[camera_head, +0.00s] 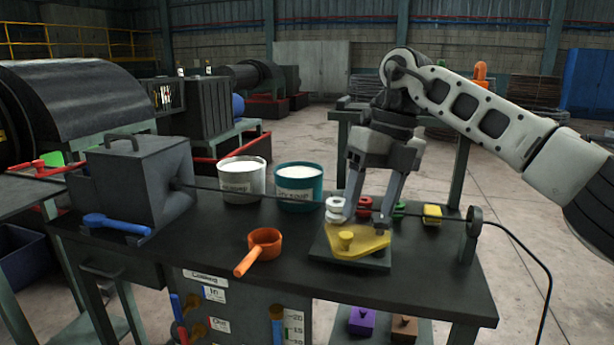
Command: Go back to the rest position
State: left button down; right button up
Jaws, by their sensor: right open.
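My right gripper (366,220) hangs down over the right half of the dark bench (215,250). Its two fingers are spread apart, with the tips just above a yellow knobbed plate (350,243) on a flat dark base. Nothing shows held between the fingers. I cannot tell whether the fingertips touch the plate. The right arm reaches in from the right edge. My left gripper is not in view.
Small white, red (364,205), green and yellow (432,214) pieces stand around the gripper. A rod runs from a grey box (135,180) to a disc (474,221). Two buckets (299,187), an orange scoop (262,246) and a blue scoop (112,223) also occupy the bench.

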jog(key=s+a+f+g+y, duration=0.1)
jog(key=s+a+f+y, duration=0.2)
jog(key=a+y, duration=0.3)
jog(key=s+a+f+m+g+y, duration=0.1)
jog(key=s+a+f+y, duration=0.3)
jog(key=a, duration=0.3)
jog(key=s+a+f+g+y, duration=0.1)
jog(key=s+a+f+y, duration=0.2)
jog(key=a+y, duration=0.3)
jog(key=d+f+m+t+h, duration=0.4)
jog(key=d+f+m+t, duration=0.25)
jog(key=m+t, duration=0.6)
jog(key=d+f+m+t+h, duration=0.4)
jog(key=d+f+m+t, duration=0.3)
jog(key=m, duration=1)
jog(key=s+d+f+m+g+h, duration=0.2)
jog(key=s+d+f+m+h, duration=0.1)
jog(key=s+f, duration=0.5)
jog(key=s+d+f+m+g+h, duration=0.3)
jog(key=s+d+f+m+h, duration=0.1)
jog(key=s+d+f, duration=0.3)
jog(key=shift+s+f+m, duration=0.45)
jog(key=shift+f+m, duration=0.05)
jog(key=shift+m, duration=0.05)
